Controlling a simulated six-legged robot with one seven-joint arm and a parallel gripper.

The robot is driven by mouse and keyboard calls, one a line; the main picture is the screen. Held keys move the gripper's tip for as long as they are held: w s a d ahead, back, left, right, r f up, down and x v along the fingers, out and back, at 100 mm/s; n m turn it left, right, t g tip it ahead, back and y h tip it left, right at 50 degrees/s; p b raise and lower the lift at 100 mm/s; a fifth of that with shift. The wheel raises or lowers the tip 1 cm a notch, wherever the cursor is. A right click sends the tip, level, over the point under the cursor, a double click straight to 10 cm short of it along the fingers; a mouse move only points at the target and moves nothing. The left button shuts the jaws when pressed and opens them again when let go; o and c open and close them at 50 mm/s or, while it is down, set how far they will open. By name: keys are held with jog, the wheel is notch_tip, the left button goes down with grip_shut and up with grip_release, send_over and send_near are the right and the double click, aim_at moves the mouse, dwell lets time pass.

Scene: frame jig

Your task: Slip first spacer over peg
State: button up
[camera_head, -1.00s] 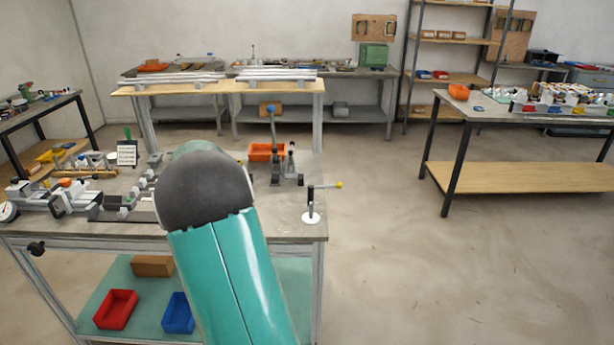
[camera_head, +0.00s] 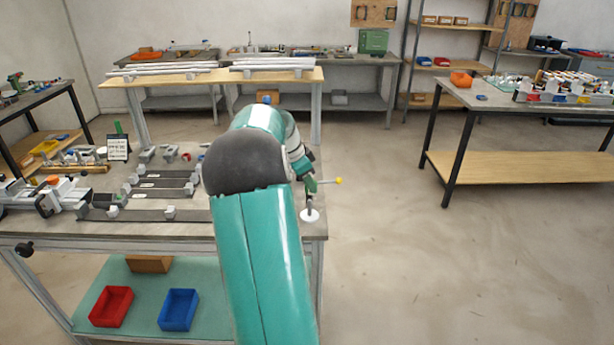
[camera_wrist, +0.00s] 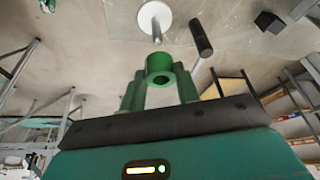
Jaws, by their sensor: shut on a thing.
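My gripper (camera_wrist: 158,92) is shut on a green ring-shaped spacer (camera_wrist: 159,64), with its round hole visible in the wrist view. A thin grey peg (camera_wrist: 156,27) on a white round base (camera_wrist: 155,14) shows just beyond the spacer. The near end of the peg meets the spacer's edge in the picture; I cannot tell whether it is in the hole. In the head view my gripper (camera_head: 311,186) is at the upright stand at the table's right front, over its white base (camera_head: 310,215). My arm hides part of the table.
A yellow-tipped side rod (camera_head: 338,181) sticks out right of the stand; a dark rod (camera_wrist: 201,38) is close to the spacer in the wrist view. Dark rails with grey blocks (camera_head: 150,214) lie on the table at left. The floor to the right is clear.

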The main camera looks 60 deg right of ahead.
jog(key=shift+w+a+f, duration=0.1)
jog(key=shift+w+f, duration=0.1)
jog(key=shift+f, duration=0.5)
jog(key=shift+s+f, duration=0.1)
jog(key=shift+f, duration=1.85)
jog(key=o, duration=1.1)
jog(key=shift+c, duration=0.2)
